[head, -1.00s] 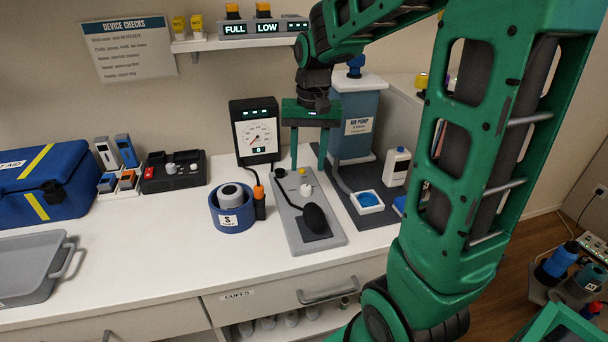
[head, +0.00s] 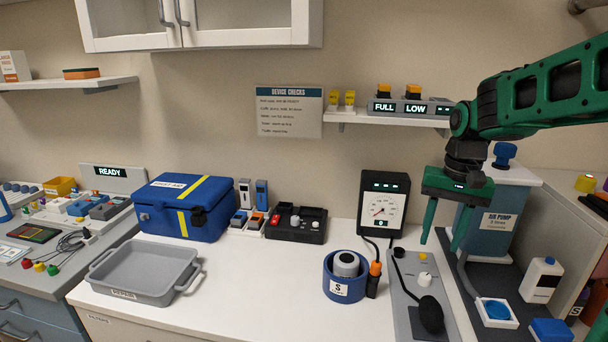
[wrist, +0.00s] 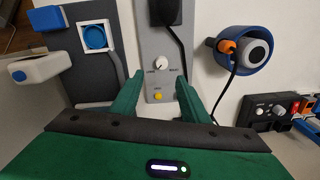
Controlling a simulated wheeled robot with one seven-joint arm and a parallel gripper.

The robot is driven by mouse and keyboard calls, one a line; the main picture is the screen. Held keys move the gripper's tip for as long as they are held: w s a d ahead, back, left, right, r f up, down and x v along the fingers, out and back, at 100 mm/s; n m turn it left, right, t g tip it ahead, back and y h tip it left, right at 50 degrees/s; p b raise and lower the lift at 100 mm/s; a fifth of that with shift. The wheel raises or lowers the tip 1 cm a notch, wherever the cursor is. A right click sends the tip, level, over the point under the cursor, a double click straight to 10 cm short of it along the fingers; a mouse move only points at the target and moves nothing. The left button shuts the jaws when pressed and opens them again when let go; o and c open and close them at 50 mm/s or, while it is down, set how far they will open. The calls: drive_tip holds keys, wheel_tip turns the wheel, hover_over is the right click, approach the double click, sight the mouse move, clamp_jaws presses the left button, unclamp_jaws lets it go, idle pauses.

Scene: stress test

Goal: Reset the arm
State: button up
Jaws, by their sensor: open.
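My gripper (head: 440,222) is green, with its two fingers pointing down and apart. It is open and empty. In the head view it hangs above the counter at the right, in front of the air pump (head: 490,228) and right of the gauge (head: 383,207). In the wrist view my gripper (wrist: 160,98) has its spread fingers over the grey panel (wrist: 155,75), which carries a white knob (wrist: 160,63) and a yellow button (wrist: 158,96). Nothing lies between the fingers. My green arm comes in from the right edge of the head view.
A blue ring holder (head: 344,286) with a grey roll stands left of the panel. A black bulb (head: 431,314) lies on the panel. A white bottle (head: 541,280) stands at the right. A grey tray (head: 145,272) and a blue first aid bag (head: 184,206) stand left.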

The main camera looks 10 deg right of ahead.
drive_tip(key=s+d+f, duration=0.1)
drive_tip(key=s+f, duration=0.1)
drive_tip(key=s, duration=0.9)
drive_tip(key=s+d+f, duration=0.2)
drive_tip(key=s+f, duration=0.1)
drive_tip(key=s, duration=0.8)
drive_tip(key=shift+s+d+f, duration=0.15)
drive_tip(key=shift+d+f, duration=0.05)
drive_tip(key=shift+w+f, duration=0.25)
drive_tip(key=shift+w, duration=0.35)
